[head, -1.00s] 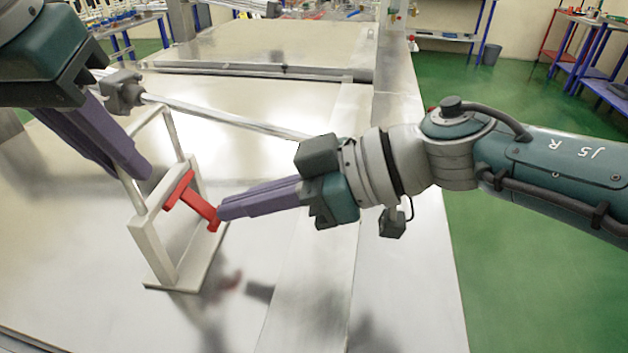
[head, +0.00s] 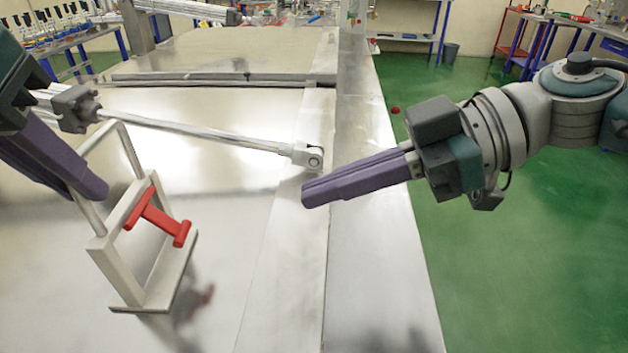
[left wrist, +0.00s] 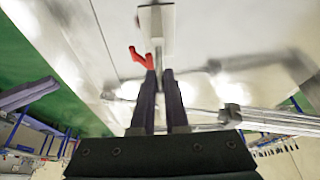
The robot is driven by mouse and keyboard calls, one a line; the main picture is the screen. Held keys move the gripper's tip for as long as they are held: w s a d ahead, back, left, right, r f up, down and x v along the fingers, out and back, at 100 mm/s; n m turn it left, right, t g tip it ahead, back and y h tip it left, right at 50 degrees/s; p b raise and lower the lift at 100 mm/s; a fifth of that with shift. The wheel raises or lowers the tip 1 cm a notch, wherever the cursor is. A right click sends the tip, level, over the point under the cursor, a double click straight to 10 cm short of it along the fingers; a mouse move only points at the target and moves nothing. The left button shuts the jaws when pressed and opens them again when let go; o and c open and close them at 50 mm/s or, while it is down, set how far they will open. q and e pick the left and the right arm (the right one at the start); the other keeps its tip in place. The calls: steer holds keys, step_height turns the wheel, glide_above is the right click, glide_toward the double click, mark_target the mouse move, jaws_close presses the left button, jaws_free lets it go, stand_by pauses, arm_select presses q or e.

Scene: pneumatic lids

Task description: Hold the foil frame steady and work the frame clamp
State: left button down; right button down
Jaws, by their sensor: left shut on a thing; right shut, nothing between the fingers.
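The foil frame (head: 103,250) is a pale upright frame on a flat base, standing on the metal surface at the left of the head view. The frame clamp (head: 160,217) is a red handle with a crossbar at each end, set at the frame's opening. In the left wrist view the frame (left wrist: 156,20) and red clamp (left wrist: 143,57) show just beyond the fingertips. My left gripper (head: 92,190) is shut on the foil frame, at its rear bar; the exact contact is partly hidden. My right gripper (head: 308,195) is shut and empty, well right of the clamp and apart from it.
A metal rod (head: 200,134) with a pivot end (head: 308,156) runs behind the frame, close behind my right fingertips. The metal surface (head: 250,240) is clear between frame and right gripper. Green floor (head: 500,260) lies beyond its right edge.

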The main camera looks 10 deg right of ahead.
stand_by(0.3)
arm_select(q)
steer(key=c, duration=0.8)
jaws_free()
steer(key=shift+c, duration=0.2)
